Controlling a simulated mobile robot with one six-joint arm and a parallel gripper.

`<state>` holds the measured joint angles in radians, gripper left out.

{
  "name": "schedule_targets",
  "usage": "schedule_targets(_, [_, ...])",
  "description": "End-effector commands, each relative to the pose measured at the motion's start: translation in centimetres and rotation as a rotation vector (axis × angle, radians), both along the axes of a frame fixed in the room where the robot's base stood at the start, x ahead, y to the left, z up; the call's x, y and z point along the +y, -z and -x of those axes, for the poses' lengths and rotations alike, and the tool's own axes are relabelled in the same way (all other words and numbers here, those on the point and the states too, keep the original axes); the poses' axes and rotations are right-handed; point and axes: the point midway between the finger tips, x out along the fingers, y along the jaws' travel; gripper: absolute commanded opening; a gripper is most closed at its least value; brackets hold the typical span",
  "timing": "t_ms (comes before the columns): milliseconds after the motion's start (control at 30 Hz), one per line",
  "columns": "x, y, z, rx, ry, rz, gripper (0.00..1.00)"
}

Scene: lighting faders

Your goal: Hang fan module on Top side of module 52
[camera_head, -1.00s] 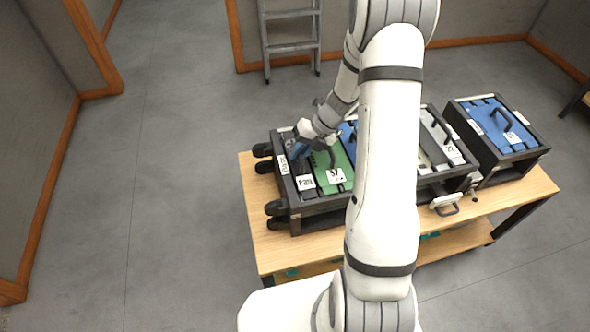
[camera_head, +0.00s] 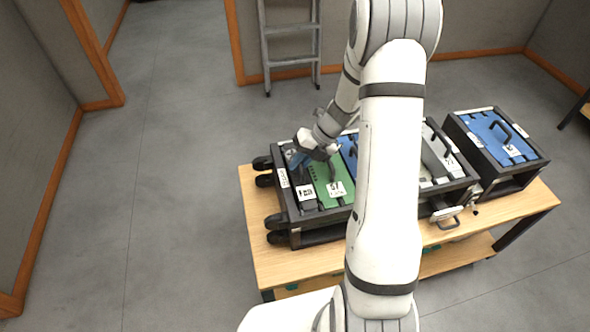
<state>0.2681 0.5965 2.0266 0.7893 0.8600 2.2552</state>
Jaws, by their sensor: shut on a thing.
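A row of modules sits in a black open case on the table. A green module (camera_head: 321,181) with a dark handle and a white label stands near the left end. A dark narrow module (camera_head: 309,205) with a white label is left of it. A light grey module (camera_head: 432,160) with a dark handle and a label is at the right. The label numbers are too small to read surely, so I cannot tell which is module 52. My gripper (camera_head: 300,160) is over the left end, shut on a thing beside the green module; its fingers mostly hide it. I cannot identify the fan module.
The case (camera_head: 325,217) lies on a wooden table (camera_head: 270,262), with black wheels at its left. A separate case (camera_head: 495,160) with a blue handled module stands at the right. A white handled piece (camera_head: 446,214) is at the front. A ladder (camera_head: 291,60) stands behind. My arm hides the middle.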

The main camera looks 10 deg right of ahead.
Motion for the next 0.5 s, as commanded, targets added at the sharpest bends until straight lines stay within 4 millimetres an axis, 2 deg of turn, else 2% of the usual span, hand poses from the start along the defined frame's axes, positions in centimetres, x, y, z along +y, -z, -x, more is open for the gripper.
schedule_targets(33, [0.0, -1.1, -0.1, -0.006, 0.000, 0.001, 0.00])
schedule_targets(300, [0.0, -5.9, -0.1, -0.007, 0.001, 0.001, 0.00])
schedule_targets(500, [0.0, -8.3, -0.1, -0.003, 0.001, 0.000, 0.00])
